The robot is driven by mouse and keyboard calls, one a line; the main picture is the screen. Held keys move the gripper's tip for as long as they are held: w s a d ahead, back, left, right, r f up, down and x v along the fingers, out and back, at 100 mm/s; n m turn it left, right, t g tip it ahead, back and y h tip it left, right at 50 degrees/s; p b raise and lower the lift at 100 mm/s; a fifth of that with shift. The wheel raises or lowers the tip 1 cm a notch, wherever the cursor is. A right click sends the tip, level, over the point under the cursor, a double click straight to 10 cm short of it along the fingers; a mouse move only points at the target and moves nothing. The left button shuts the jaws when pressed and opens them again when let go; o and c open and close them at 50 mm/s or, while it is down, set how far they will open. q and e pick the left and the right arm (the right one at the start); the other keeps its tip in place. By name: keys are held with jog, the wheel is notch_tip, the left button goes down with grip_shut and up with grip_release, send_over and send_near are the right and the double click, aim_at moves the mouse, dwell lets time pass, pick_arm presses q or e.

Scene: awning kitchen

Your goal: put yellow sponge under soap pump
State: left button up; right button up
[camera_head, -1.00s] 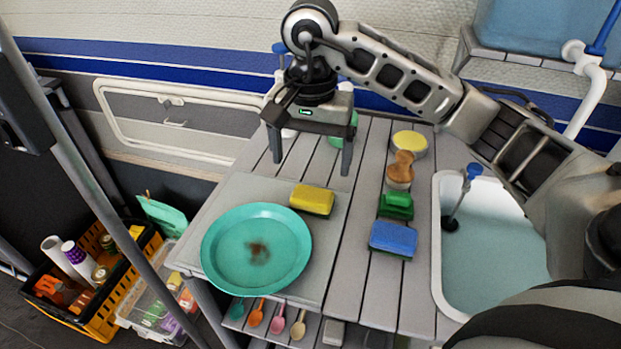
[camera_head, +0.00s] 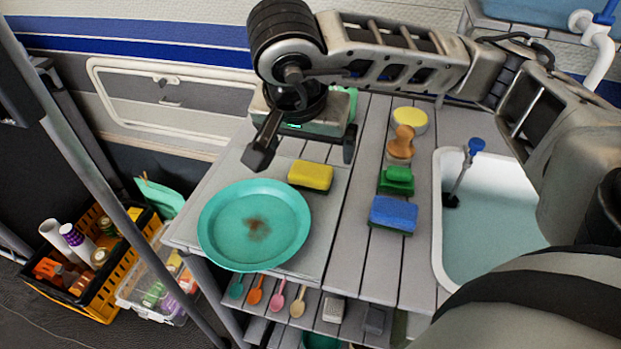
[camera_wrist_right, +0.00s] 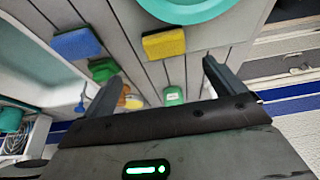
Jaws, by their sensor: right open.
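The yellow sponge (camera_head: 310,177) with a dark green underside lies on the grey slatted counter, just behind the teal plate. It also shows in the right wrist view (camera_wrist_right: 164,43). My right gripper (camera_head: 304,157) is open and empty, above and slightly behind the sponge, its fingers spread wide and pointing down. In the right wrist view the sponge shows beyond the gap between the fingertips (camera_wrist_right: 161,73). A green object (camera_wrist_right: 173,95), possibly the soap pump, stands at the back of the counter. In the head view my gripper mostly hides it. My left gripper is not in view.
The teal plate (camera_head: 254,226) has a brown stain. A blue sponge (camera_head: 393,214), a green brush or sponge (camera_head: 396,181), a wooden-handled brush (camera_head: 402,145) and a round yellow-topped item (camera_head: 410,120) stand right of the sponge. The sink (camera_head: 489,230) is farther right.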

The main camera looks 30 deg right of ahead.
aim_at(311, 170)
jog(key=b+x, duration=0.1)
jog(key=x, duration=0.4)
jog(key=shift+f, duration=0.15)
jog(key=shift+w+a+x, duration=0.15)
jog(key=shift+x, duration=1.15)
jog(key=shift+w+a+x, duration=0.15)
jog(key=shift+x, duration=1.15)
jog(key=c, duration=1)
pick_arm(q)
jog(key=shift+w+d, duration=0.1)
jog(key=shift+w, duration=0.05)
pick_arm(e)
jog(key=shift+c, duration=0.6)
jog(key=shift+r, duration=0.3)
jog(key=v, duration=0.3)
jog(key=shift+w+d+r, duration=0.2)
jog(key=shift+d+r, duration=0.05)
jog(key=shift+r, duration=0.05)
pick_arm(q)
jog(key=p, duration=0.3)
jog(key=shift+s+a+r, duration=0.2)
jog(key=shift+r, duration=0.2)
pick_arm(e)
jog(key=s+a+r, duration=0.7)
jog(key=s+r, duration=0.2)
jog(key=s, duration=0.2)
jog(key=shift+s, duration=0.25)
